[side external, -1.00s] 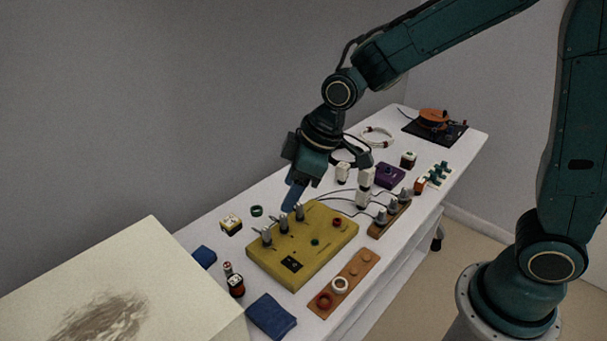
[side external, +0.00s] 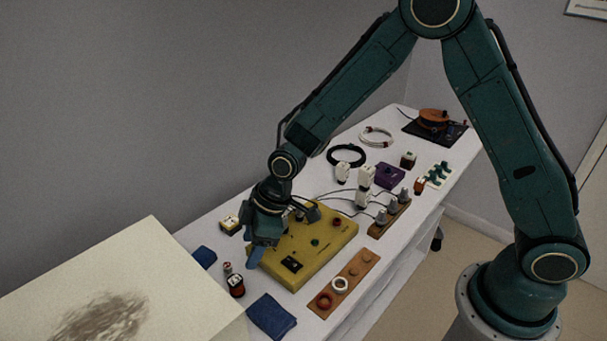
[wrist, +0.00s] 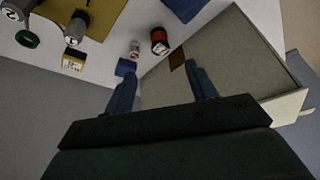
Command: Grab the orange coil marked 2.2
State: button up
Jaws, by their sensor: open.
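My gripper (side external: 256,258) points down over the left end of the yellow unit (side external: 318,258), left of the strip and apart from the coil. In the wrist view my gripper (wrist: 162,85) is open, with nothing between its blue fingers.
Blue cloths (side external: 271,315) lie at the front and left. Grey knobs stand on the yellow unit. A large pale box (side external: 150,280) stands left of the table.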

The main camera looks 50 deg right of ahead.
aim_at(238, 280)
jog(key=shift+x, duration=4.2)
jog(key=shift+f, duration=0.1)
jog(key=shift+x, duration=2.55)
jog(key=shift+d, duration=0.15)
jog(key=c, duration=1.1)
